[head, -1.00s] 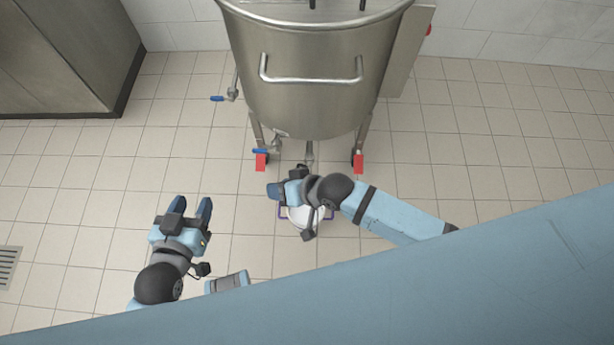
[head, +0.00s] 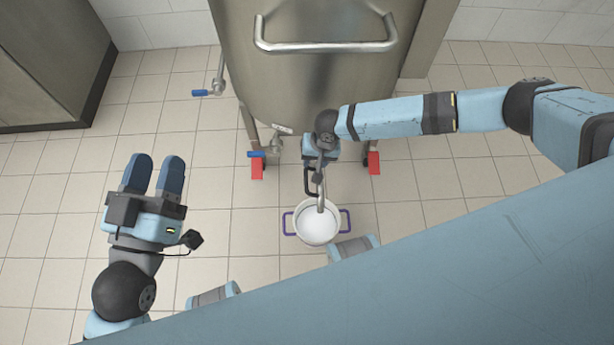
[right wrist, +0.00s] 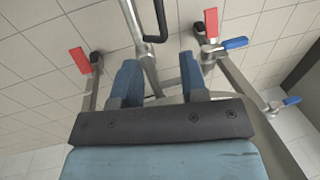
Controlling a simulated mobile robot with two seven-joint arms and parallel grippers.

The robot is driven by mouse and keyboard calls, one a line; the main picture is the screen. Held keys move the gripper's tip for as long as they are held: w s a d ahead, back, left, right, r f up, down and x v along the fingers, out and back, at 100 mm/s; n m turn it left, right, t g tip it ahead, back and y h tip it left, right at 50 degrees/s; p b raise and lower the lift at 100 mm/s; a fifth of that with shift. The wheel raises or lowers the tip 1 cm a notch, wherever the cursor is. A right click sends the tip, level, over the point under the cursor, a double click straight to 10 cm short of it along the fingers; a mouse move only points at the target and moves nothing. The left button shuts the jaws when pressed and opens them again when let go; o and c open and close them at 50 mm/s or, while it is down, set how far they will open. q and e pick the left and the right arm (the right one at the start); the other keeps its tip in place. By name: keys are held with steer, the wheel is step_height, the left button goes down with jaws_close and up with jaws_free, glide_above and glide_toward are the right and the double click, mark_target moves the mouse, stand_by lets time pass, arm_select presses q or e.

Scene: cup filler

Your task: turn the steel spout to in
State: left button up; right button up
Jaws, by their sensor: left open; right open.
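The steel spout (head: 320,200) runs from below the tank towards the viewer, its end over a white pot (head: 318,228) with purple handles. A black handle (head: 309,181) sits beside the pipe. My right gripper (head: 318,150) is at the tank's front, above the spout's rear part; its fingertips are hidden in the head view. In the right wrist view its open fingers (right wrist: 160,80) have the steel pipe (right wrist: 138,40) between them in the picture; contact cannot be told. My left gripper (head: 154,172) is open and empty, over the floor at left.
The steel tank (head: 325,80) with a bar handle (head: 325,45) stands behind on legs with red feet (head: 257,168). Blue-handled valves (head: 210,93) stick out on its left. A dark cabinet (head: 45,60) stands at the far left. Tiled floor between is clear.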

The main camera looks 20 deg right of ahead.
mark_target(307, 178)
arm_select(q)
step_height(307, 178, down, 7)
steer(key=g+b, duration=0.2)
steer(key=b, duration=0.2)
steer(key=shift+w+d+r+m+g, duration=0.2)
steer(key=shift+d+m+g, duration=0.1)
steer(key=shift+g, duration=0.1)
arm_select(e)
steer(key=f, duration=0.3)
steer(key=a+f, duration=0.1)
steer(key=f, duration=0.2)
steer(key=a+f, duration=0.1)
steer(key=f, duration=0.3)
steer(key=shift+w+f, duration=0.1)
steer(key=shift+w, duration=0.25)
jaws_close()
